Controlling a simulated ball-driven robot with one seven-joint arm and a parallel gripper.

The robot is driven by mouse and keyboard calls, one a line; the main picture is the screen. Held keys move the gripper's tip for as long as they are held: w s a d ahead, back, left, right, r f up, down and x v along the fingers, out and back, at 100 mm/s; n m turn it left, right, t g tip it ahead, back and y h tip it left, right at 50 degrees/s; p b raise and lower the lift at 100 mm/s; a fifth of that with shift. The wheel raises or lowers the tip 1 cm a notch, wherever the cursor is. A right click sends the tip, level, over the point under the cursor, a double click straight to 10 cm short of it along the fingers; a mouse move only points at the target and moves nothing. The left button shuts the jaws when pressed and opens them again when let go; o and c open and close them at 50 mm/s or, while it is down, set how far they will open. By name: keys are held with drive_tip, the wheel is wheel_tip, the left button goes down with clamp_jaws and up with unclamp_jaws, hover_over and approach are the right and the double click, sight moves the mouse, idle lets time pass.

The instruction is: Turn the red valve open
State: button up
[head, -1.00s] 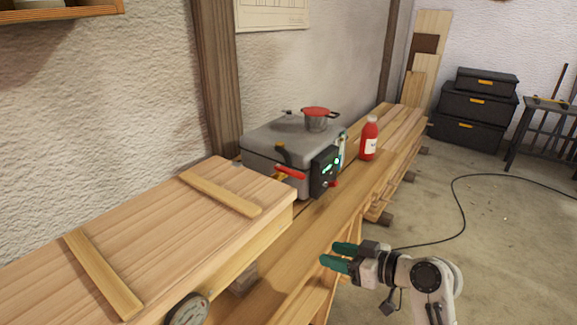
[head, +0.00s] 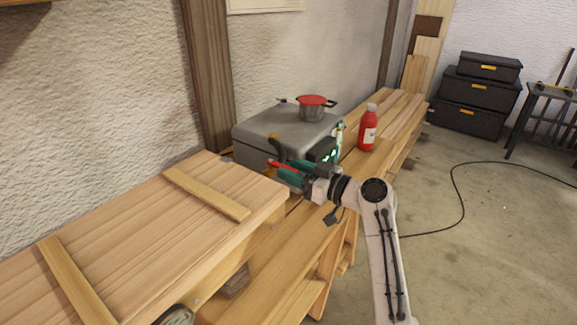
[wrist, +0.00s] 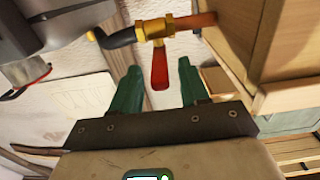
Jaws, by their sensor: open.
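The red valve handle (wrist: 160,68) hangs from a brass valve body (wrist: 155,28) in the wrist view. In the head view, the red handle (head: 284,165) shows at the front of the grey steam box, partly behind my fingers. My gripper (wrist: 159,68) has two green fingers spread apart, one on each side of the handle's end in the wrist view. A gap shows on both sides, and I see no contact. In the head view, my gripper (head: 294,175) is at the handle.
The grey box (head: 262,130) carries a red-lidded pot (head: 312,108). A red bottle (head: 368,130) stands on the bench to the right. A raised wooden bench top (head: 200,215) with laths lies left of my gripper. The floor (head: 470,250) at right is mostly clear, with a cable.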

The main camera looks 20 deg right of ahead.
drive_tip(key=shift+x, duration=0.9)
clamp_jaws()
